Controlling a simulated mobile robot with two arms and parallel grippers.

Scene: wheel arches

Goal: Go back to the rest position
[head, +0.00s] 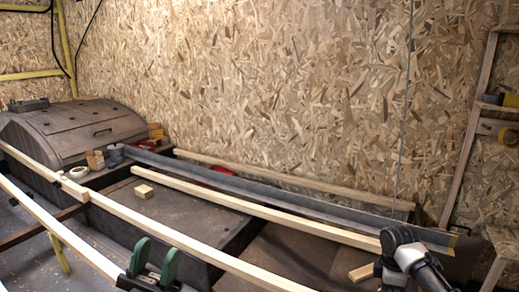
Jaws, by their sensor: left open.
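My left gripper (158,247) is at the bottom of the head view, left of centre. Its two green fingers stand apart and point up, with no object visible between them. It is close to a long pale wooden beam (215,254) that runs diagonally past it; I cannot tell whether they touch. A white and black arm link of mine shows at the bottom right. My right gripper is not in view.
A dark rounded wheel arch (75,130) stands at the left. A grey beam (270,190) and another pale beam (245,206) run diagonally before the chipboard wall (260,80). A yellow-edged frame stands back left.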

